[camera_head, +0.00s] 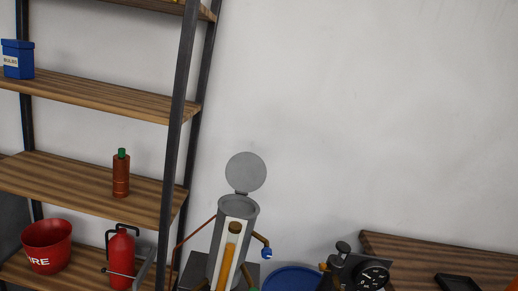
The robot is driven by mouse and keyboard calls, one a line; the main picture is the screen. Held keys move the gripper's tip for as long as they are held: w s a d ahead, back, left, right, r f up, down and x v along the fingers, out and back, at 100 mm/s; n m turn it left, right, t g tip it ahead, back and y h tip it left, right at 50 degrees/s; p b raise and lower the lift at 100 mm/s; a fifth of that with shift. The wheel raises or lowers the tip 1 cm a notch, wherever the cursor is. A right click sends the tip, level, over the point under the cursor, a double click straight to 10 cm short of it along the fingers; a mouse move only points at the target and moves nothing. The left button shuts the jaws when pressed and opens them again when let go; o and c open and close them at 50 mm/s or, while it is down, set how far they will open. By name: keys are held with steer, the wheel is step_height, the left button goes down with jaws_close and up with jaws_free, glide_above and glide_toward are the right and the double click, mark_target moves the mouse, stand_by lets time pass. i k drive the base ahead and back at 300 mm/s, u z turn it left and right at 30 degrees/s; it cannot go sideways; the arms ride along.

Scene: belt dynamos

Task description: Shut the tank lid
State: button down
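The tank (238,210) is a grey upright cylinder at the bottom centre, with a pale front panel and an orange-brown upright part in front of it. Its round grey lid (246,172) stands up open on a hinge at the rear of the rim. The top of the tank is uncovered. The lower part of the tank is cut off by the picture edge. I cannot make out my gripper in this view.
A wooden shelf rack (90,184) with dark metal posts stands at the left. It holds a fire extinguisher (121,258), a red bucket (47,246) and a brown bottle (121,175). A blue round container (292,279), a black gauge (371,274) and a wooden top (430,256) lie right.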

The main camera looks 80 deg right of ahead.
mark_target(245, 173)
steer(key=z, duration=0.5)
steer(key=i, duration=0.85)
steer(key=z, duration=0.8)
steer(key=k, duration=0.7)
steer(key=z, duration=0.2)
steer(key=i, duration=0.8)
steer(key=u, duration=0.1)
